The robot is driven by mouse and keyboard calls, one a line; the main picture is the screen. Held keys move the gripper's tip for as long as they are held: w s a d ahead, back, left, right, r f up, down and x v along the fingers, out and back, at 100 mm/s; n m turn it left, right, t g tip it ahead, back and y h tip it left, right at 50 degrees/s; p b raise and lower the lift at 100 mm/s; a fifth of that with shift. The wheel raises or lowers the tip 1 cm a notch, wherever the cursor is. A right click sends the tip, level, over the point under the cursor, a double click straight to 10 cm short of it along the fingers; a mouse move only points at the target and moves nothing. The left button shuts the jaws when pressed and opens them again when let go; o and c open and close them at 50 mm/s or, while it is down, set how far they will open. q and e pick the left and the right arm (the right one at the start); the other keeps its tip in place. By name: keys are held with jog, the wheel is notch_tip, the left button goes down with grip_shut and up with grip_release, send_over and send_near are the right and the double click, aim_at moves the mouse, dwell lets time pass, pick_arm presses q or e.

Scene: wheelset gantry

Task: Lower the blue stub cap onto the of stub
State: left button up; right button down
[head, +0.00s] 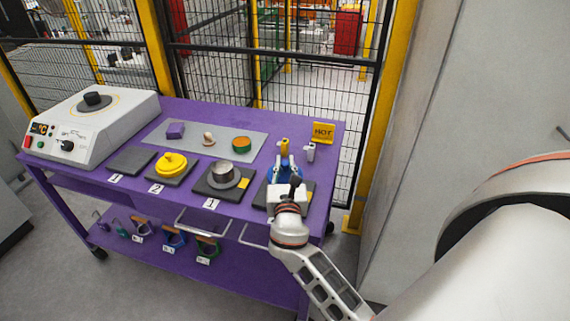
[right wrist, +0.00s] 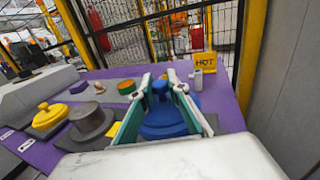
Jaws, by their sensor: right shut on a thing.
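The blue stub cap (head: 284,172) is at the right end of the purple cart, over a dark square pad (head: 259,197). My right gripper (head: 287,165) is above it and partly hides it. In the right wrist view the cap (right wrist: 163,122) shows as a wide disc with a knob, and the fingers (right wrist: 160,84) are shut on the knob. I cannot tell whether the cap touches the pad. The grey metal stub (head: 223,174), a round stepped piece, stands on another dark pad to the left, with nothing on top. My left gripper is not in view.
Left of the stub is a yellow cap (head: 171,164) on its pad, then an empty pad (head: 131,161) and a white heater box (head: 92,122). Behind lies a grey mat (head: 195,148) with small parts. A yellow HOT sign (head: 323,132) stands at the back right, before the mesh fence.

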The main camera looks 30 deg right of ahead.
jog(key=shift+f+b, duration=0.7)
jog(key=shift+f, duration=0.4)
jog(key=c, duration=1.9)
grip_release()
jog(key=v, duration=1.2)
